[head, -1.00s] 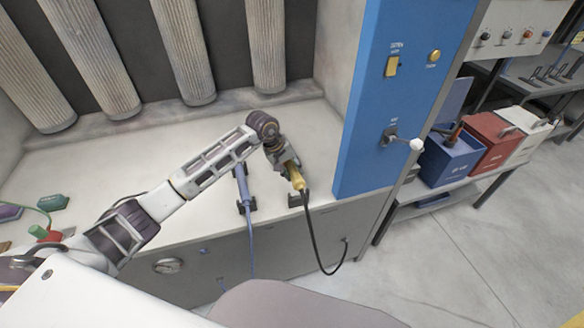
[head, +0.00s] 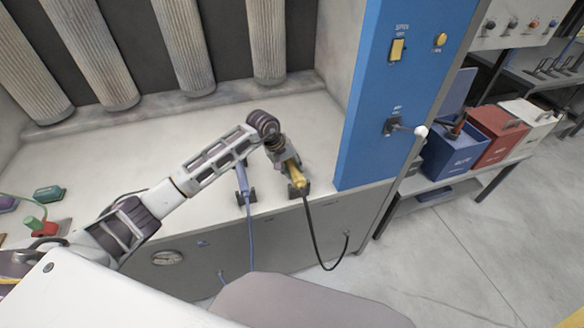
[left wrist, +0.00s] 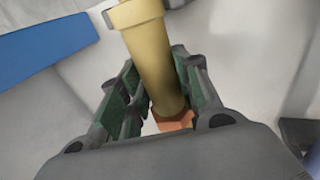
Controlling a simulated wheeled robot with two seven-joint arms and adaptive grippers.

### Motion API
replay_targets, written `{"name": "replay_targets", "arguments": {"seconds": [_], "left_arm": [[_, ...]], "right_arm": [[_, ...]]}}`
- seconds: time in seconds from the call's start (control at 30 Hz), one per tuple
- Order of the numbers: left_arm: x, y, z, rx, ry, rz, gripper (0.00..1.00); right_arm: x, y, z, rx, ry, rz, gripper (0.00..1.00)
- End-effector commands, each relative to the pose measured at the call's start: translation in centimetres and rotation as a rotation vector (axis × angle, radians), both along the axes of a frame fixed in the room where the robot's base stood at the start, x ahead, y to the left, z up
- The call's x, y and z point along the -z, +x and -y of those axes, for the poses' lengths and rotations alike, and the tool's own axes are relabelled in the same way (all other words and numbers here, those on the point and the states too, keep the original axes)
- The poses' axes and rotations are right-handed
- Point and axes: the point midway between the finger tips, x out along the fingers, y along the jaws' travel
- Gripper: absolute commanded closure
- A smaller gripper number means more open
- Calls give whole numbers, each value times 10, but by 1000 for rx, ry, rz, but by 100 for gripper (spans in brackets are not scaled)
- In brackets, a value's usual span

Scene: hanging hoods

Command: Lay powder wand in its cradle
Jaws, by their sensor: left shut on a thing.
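The powder wand (head: 297,177) is yellow with a black hose trailing from its lower end. My left gripper (head: 289,165) is shut on it; in the left wrist view the yellow barrel (left wrist: 150,60) lies between the green-padded fingers (left wrist: 152,97), with an orange part near the palm. The wand's lower end is at a dark cradle (head: 305,188) on the bench's front edge. The cradle is mostly hidden behind the wand, and I cannot tell whether the wand rests in it. My right gripper is not in view.
A blue control panel (head: 385,95) with a white-knobbed lever (head: 421,132) stands to the right. Ribbed filter columns (head: 185,50) hang at the back. The bench (head: 130,150) between is mostly clear.

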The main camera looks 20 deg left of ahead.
Motion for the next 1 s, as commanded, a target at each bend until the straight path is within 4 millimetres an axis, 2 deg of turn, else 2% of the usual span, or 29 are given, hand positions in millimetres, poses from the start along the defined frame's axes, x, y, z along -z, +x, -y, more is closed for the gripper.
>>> {"name": "replay_targets", "arguments": {"seconds": [0.33,0.37,0.53,0.77,1.0], "left_arm": [[-2,1,0,0,-1,4,96],[-2,1,0,0,-1,4,64],[-1,0,0,1,-1,2,43],[-1,0,0,1,-1,1,42],[-3,-1,-1,0,1,-1,42]], "right_arm": [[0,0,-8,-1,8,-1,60],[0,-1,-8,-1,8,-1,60],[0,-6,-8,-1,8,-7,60],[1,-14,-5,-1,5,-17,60],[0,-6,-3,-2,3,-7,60]]}}
